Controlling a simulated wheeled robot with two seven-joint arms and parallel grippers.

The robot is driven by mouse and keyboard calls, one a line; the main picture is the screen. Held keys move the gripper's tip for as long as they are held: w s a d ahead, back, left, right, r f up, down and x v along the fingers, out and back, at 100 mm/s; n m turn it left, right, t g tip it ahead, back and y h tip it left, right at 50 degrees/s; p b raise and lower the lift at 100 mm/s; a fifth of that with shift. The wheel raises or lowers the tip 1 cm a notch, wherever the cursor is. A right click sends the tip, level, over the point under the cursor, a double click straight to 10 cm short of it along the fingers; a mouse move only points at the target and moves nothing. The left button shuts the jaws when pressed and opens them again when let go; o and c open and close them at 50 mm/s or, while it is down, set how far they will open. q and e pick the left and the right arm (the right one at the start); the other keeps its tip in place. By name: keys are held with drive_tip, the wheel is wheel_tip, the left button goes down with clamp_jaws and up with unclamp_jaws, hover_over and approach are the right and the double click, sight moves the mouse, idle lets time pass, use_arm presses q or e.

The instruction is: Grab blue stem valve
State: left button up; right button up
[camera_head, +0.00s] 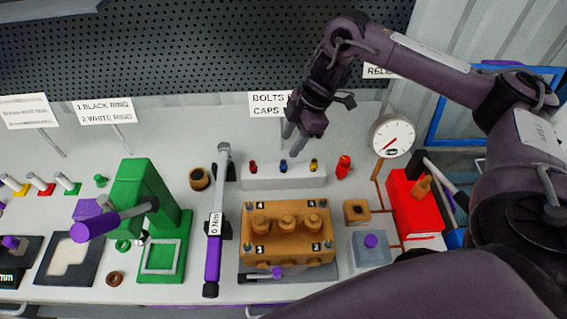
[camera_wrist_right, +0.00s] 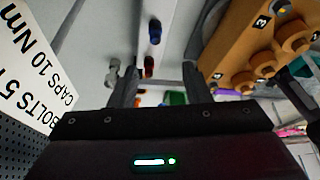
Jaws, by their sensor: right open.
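The blue stem valve (camera_head: 283,166) stands upright in the middle of a white block (camera_head: 260,182), between a red stem valve (camera_head: 253,167) and a yellow stem valve (camera_head: 313,165). My right gripper (camera_head: 295,142) is open and empty, with its fingers pointing down above and behind the block, apart from the valves. In the right wrist view the blue stem valve (camera_wrist_right: 154,32) shows beyond the open fingertips (camera_wrist_right: 160,68), and the red stem valve (camera_wrist_right: 148,66) shows between the fingers. My left gripper is not in view.
An orange pump block (camera_head: 290,238) stands in front of the white block. A torque wrench (camera_head: 215,220) and a green press (camera_head: 150,200) are to its left. A pressure gauge (camera_head: 391,136) and a red box (camera_head: 412,205) are to the right. A sign (camera_head: 270,104) stands behind.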

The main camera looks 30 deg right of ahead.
sight(284, 161)
drive_tip(key=f, duration=0.1)
drive_tip(key=w+f, duration=0.1)
drive_tip(key=f, duration=0.1)
drive_tip(key=shift+a+f, duration=0.15)
drive_tip(key=shift+a, duration=0.05)
drive_tip(key=p+x, duration=0.1)
drive_tip(key=x, duration=0.2)
drive_tip(key=p+x, duration=0.1)
drive_tip(key=x, duration=0.1)
drive_tip(key=shift+s+d+f+p, duration=0.15)
drive_tip(key=shift+s+d+p, duration=0.1)
drive_tip(key=shift+p, duration=0.05)
drive_tip(key=shift+w+f, duration=0.1)
drive_tip(key=shift+f, duration=0.15)
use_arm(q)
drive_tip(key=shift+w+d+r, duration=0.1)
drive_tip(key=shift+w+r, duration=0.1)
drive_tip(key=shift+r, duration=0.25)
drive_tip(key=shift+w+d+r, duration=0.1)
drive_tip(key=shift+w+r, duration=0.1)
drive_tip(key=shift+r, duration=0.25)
use_arm(e)
clamp_jaws()
drive_tip(key=shift+r, duration=0.1)
